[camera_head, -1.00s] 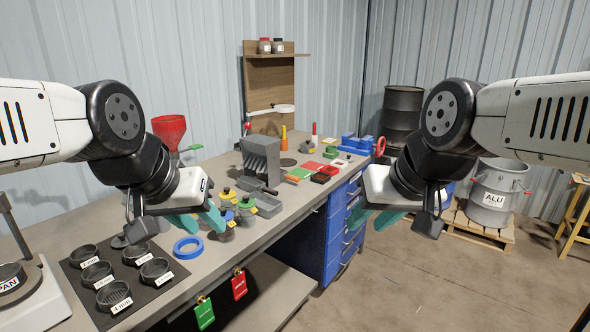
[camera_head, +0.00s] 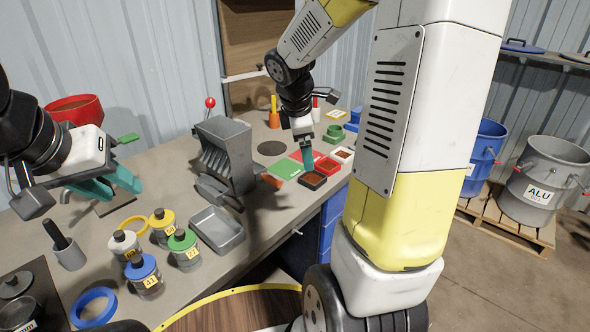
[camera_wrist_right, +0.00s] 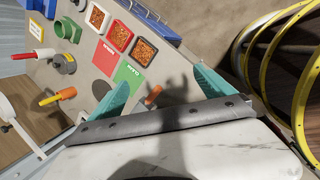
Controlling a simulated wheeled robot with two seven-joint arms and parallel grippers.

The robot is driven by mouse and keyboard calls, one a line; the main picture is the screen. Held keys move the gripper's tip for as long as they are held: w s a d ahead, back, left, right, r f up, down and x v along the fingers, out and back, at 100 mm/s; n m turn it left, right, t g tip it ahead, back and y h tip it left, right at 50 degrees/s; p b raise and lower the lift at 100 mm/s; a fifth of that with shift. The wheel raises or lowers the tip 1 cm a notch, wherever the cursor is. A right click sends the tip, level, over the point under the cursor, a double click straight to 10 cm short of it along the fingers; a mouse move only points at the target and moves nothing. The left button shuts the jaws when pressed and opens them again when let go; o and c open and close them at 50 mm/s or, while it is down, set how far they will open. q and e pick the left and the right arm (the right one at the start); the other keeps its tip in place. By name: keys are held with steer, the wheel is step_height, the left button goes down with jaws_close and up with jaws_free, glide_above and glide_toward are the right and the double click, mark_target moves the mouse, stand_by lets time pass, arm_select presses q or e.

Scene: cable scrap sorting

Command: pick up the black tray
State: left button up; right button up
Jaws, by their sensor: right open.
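The black tray (camera_head: 313,180) is a small square tray with reddish-orange contents. It lies on the bench near the front edge, at the near end of a row of small trays. In the right wrist view the black tray (camera_wrist_right: 144,49) holds orange granules and lies beyond the fingertips. My right gripper (camera_head: 307,163) points down over the bench beside the tray, apart from it. Its teal fingers (camera_wrist_right: 160,80) are spread with nothing between them. My left gripper (camera_head: 124,188) hangs above the left part of the bench, open and empty.
A red tray (camera_head: 327,166) and a white tray (camera_head: 343,154) sit close beside the black one. A green card (camera_head: 284,168) lies to its left.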

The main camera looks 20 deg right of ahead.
mark_target(311, 181)
steer(key=w+d+f+n, duration=0.2)
steer(key=w+f, duration=0.1)
steer(key=f, duration=0.3)
steer(key=w+d+f+n, duration=0.2)
steer(key=w+f+n, duration=0.1)
steer(key=f, duration=0.3)
steer(key=w+d+f+n+h, duration=0.1)
steer(key=w+f+n, duration=0.2)
steer(key=f, duration=0.3)
steer(key=shift+w+d+f+g, duration=0.15)
steer(key=shift+w+d+g, duration=0.25)
steer(key=shift+w, duration=0.2)
steer(key=c, duration=1.7)
steer(key=shift+c, duration=0.7)
